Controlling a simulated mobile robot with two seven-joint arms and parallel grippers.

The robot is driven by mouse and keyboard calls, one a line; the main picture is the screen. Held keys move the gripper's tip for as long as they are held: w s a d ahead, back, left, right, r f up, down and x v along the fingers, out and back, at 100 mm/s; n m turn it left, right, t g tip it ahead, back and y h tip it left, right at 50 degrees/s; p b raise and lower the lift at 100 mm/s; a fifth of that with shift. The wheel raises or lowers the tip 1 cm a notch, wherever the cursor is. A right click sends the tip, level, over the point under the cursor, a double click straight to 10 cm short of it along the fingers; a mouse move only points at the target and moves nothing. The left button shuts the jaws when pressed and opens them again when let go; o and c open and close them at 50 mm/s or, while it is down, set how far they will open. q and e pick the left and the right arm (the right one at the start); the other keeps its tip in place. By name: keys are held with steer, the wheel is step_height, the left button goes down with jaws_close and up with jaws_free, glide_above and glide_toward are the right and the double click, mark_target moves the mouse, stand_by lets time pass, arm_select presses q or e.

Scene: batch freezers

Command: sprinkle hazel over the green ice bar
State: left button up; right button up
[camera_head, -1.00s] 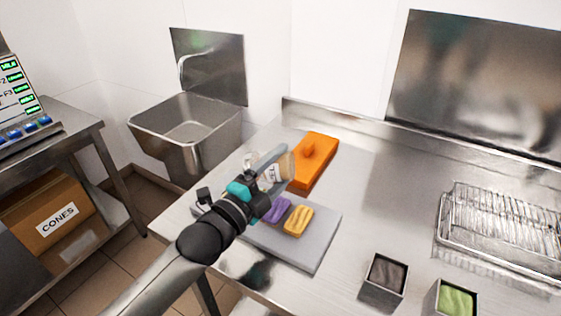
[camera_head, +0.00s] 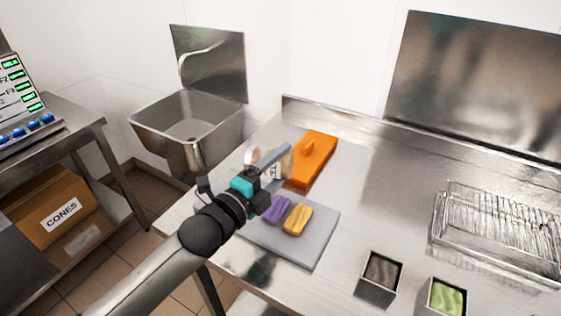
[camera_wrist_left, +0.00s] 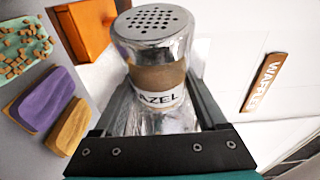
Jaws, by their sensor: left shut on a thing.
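In the head view my gripper and arm hide the green bar. The purple bar (camera_head: 278,209) and yellow bar (camera_head: 297,220) lie beside each other on the board. My right gripper is out of view.
An orange box-like object (camera_head: 313,160) stands behind the board. A dark-filled tin (camera_head: 380,278) and a green-filled tin (camera_head: 446,297) stand at the front. A wire rack (camera_head: 495,230) is at the right and a sink (camera_head: 188,125) at the left. The counter's middle is clear.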

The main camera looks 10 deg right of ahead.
arm_select(q)
steer(key=shift+r+m+g+y+p, duration=0.4)
steer(key=shift+r+m+p, duration=0.7)
steer(key=shift+p, duration=1.05)
steer(key=shift+f, duration=0.3)
steer(key=shift+r+m+y+p, duration=0.7)
steer(key=shift+r+m+p, duration=0.7)
steer(key=shift+p, duration=1.65)
steer(key=shift+r+m+y+p, duration=0.1)
steer(key=shift+m+y+p, duration=0.2)
steer(key=shift+m+p, duration=0.5)
steer(key=shift+r+m+y+p, duration=1)
steer(key=shift+r+m+p, duration=0.35)
steer(key=shift+p, duration=2.5)
